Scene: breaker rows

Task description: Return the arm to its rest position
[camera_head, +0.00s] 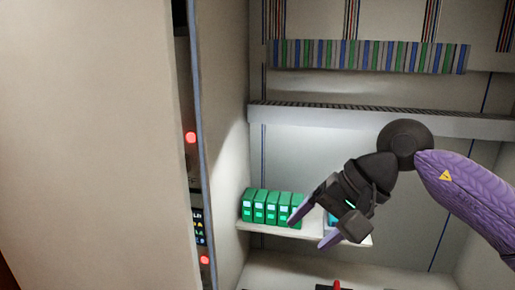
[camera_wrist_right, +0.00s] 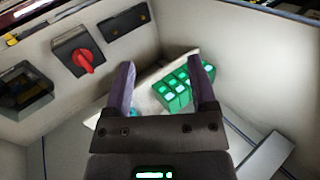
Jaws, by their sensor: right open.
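My right gripper (camera_head: 316,228) is in the head view, in front of a small shelf in the cabinet. Its two purple fingers are apart with nothing held between them. The fingers also show in the right wrist view (camera_wrist_right: 162,88), open. A row of green breakers (camera_head: 265,207) stands on the shelf, left of my gripper in the head view. The breakers also show in the right wrist view (camera_wrist_right: 178,85), beyond and between the fingers. A small teal item (camera_head: 332,219) is partly hidden behind the gripper. My left gripper is not in view.
The pale shelf (camera_head: 270,231) juts out below the breakers. A grey ledge (camera_head: 300,117) and a strip of coloured terminals (camera_head: 370,56) are above. The cabinet's left wall and door panel with red lights (camera_head: 190,137) stand close by. A red rotary switch (camera_wrist_right: 84,61) shows in the wrist view.

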